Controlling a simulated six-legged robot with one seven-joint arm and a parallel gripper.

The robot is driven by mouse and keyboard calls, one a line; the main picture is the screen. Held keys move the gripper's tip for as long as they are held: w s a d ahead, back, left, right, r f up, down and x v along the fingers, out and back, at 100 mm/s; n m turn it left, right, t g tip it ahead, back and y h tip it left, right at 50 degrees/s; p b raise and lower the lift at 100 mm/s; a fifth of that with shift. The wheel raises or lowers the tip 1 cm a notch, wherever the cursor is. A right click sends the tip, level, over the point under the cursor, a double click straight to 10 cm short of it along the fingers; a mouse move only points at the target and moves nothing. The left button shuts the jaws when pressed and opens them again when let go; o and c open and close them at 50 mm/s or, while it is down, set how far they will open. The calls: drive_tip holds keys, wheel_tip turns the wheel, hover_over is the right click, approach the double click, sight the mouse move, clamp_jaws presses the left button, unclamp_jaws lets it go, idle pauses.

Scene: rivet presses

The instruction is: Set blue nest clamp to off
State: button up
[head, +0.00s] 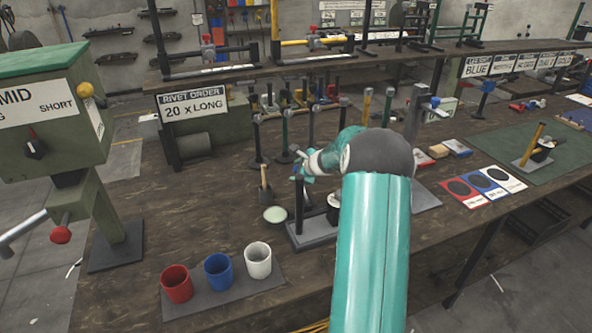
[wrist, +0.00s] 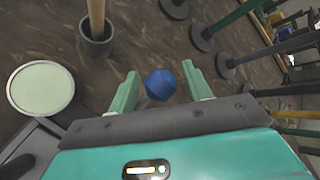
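A blue faceted knob (wrist: 161,84) sits between the two fingertips of my gripper (wrist: 162,90) in the wrist view, with a narrow gap showing on each side. It seems to be the blue clamp's knob; its lever and its on or off position are hidden. In the head view my gripper (head: 304,168) is above the left part of a small stand with a grey base (head: 313,234) and a dark post (head: 299,202). My forearm hides part of this stand.
A pale round dish (head: 275,214) and a cup with a wooden handle (head: 265,196) stand left of the stand. Red (head: 177,284), blue (head: 218,271) and white (head: 258,260) cups stand in front. Several upright posts (head: 287,135) stand close behind my gripper.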

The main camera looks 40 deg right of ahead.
drive_tip(key=shift+s+d+r, duration=0.1)
drive_tip(key=shift+s+d, duration=0.15)
drive_tip(key=shift+s+r, duration=0.15)
drive_tip(key=v, duration=1.3)
drive_tip(key=shift+a, duration=0.2)
drive_tip(key=shift+s, duration=0.1)
